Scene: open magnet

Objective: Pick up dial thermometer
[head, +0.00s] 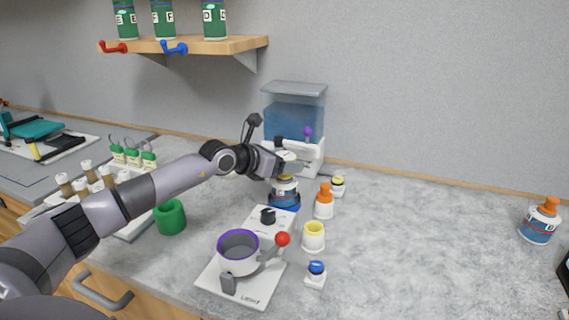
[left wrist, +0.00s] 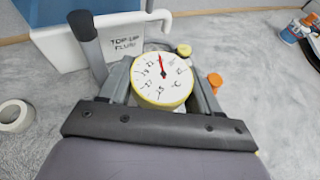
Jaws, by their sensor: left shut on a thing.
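The dial thermometer (left wrist: 162,79) shows in the left wrist view as a round white face with black numbers, a red needle and a yellow rim. It sits between the two fingers of my left gripper (left wrist: 162,92), which is shut on it. The face is turned toward the wrist camera. In the head view my left gripper (head: 284,170) is over the back middle of the counter, in front of the clear blue-liquid tank. The thermometer is mostly hidden by the gripper there. My right gripper is in neither view.
The tank (head: 294,115) stands behind the gripper. A white device with a purple-rimmed pot (head: 238,252) is in front. Orange-topped (head: 324,201), yellow-topped (head: 313,237) and blue-topped (head: 316,274) items stand close by on the right. A green cup (head: 170,217) is left. The right counter is mostly clear.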

